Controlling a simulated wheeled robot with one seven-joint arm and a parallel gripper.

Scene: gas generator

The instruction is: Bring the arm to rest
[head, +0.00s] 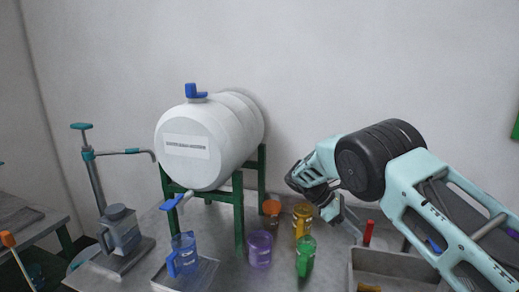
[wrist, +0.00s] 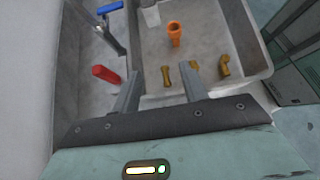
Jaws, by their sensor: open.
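My arm reaches in from the right in the head view, pale teal with a black ribbed joint. My gripper (head: 338,212) hangs at its end, above the table to the right of the jars and left of a grey bin. In the wrist view my gripper (wrist: 162,80) has its two grey fingers spread apart with nothing held between them. The fingertips appear over the near left part of the grey bin (wrist: 262,62); their height above it is hard to tell.
The bin holds an orange fitting (wrist: 174,34) and several brass pieces (wrist: 224,66). A red-handled item (head: 368,232) stands beside it. A white tank (head: 208,142) on a green stand, a blue jug (head: 183,256), and purple (head: 260,249), green (head: 305,257) and yellow (head: 302,219) jars are left.

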